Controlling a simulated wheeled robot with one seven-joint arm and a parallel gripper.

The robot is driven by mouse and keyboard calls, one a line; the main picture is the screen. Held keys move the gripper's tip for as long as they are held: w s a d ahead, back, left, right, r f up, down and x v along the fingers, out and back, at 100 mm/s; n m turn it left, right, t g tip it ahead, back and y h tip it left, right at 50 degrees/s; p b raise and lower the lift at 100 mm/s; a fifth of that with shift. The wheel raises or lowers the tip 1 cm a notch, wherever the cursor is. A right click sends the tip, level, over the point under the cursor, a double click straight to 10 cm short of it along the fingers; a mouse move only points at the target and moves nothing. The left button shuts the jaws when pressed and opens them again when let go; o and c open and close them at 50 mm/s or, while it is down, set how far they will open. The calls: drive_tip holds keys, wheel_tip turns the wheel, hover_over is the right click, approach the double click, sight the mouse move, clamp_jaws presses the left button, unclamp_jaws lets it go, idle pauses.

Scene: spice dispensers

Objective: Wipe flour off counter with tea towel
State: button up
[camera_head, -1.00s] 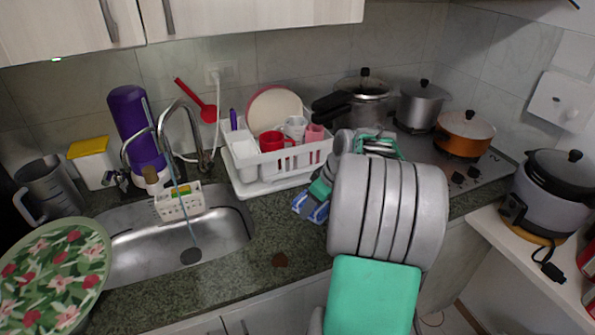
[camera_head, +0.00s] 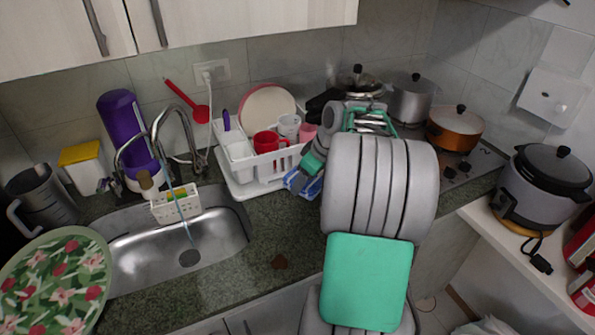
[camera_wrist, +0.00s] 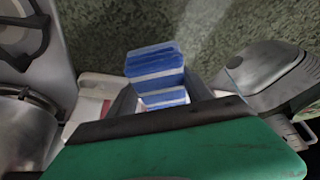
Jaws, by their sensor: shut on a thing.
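A folded blue-and-white striped tea towel (camera_wrist: 155,72) is between the fingers of my gripper (camera_wrist: 162,98) in the wrist view. My gripper (camera_head: 304,178) is shut on it. In the head view the towel (camera_head: 296,181) shows as a small blue patch beside the right end of the dish rack, over the dark speckled counter (camera_head: 235,275). I cannot tell whether the towel touches the counter. I cannot make out white flour. A small brown patch (camera_head: 279,262) lies near the counter's front edge. My arm hides the counter to the right of the gripper.
A white dish rack (camera_head: 262,180) with cups and plates stands just left of my gripper. The sink (camera_head: 215,240) is further left. Pots, including an orange one (camera_head: 452,130), stand on the stove at right. The counter between sink and arm is mostly clear.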

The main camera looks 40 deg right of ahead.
drive_tip(key=shift+r+p, duration=0.5)
drive_tip(key=shift+r, duration=0.55)
